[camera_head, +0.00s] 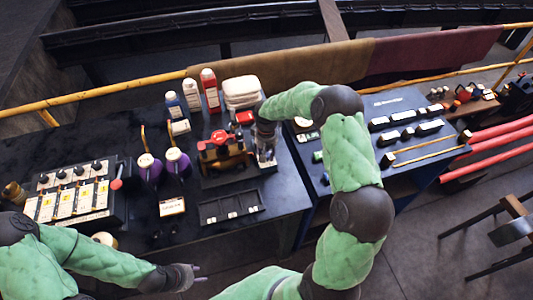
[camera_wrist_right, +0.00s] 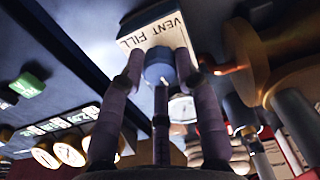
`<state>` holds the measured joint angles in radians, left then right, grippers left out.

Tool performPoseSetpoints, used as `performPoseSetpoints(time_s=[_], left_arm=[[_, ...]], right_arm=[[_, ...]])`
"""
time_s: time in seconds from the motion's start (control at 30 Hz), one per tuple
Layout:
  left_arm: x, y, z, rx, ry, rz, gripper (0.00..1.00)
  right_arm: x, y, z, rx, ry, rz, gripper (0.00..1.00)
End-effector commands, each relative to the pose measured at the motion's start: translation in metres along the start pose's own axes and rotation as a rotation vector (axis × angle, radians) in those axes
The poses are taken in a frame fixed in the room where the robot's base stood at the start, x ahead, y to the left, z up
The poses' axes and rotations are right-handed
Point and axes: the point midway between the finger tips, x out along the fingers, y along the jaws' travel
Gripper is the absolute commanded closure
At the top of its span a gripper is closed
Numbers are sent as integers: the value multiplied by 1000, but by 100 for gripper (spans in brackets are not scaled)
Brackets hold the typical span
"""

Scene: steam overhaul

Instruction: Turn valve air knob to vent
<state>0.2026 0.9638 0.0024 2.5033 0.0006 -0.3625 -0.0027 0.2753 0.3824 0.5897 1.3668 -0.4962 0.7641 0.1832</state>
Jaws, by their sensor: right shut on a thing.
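The valve air knob (camera_wrist_right: 159,68) is a small blue round knob in the right wrist view. It sits in front of a white plate (camera_wrist_right: 165,33) lettered VENT and FILL. My right gripper (camera_wrist_right: 160,78) has its dark fingers around the knob and is shut on it. In the head view my right gripper (camera_head: 265,158) points down beside the red-topped brass device (camera_head: 222,152), and it hides the knob there. Which way the knob points cannot be told. My left gripper (camera_head: 199,273) is empty in front of the bench, its fingers apart.
Two purple oilers (camera_head: 150,168), several bottles (camera_head: 209,90) and folded white cloths (camera_head: 241,92) stand on the dark bench. A labelled switch panel (camera_head: 75,200) is at left. A dark tray (camera_head: 230,206) lies in front of the device. A second bench (camera_head: 345,170) is at right.

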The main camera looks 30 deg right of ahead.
Motion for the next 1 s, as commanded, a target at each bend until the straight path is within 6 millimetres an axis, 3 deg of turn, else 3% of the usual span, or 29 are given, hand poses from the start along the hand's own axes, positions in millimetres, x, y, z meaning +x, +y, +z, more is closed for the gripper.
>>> performPoseSetpoints(time_s=[1.0], left_arm=[[-8, 3, 0, 0, 0, 0, 60]], right_arm=[[3, 2, 4, -842, -14, -6, 100]])
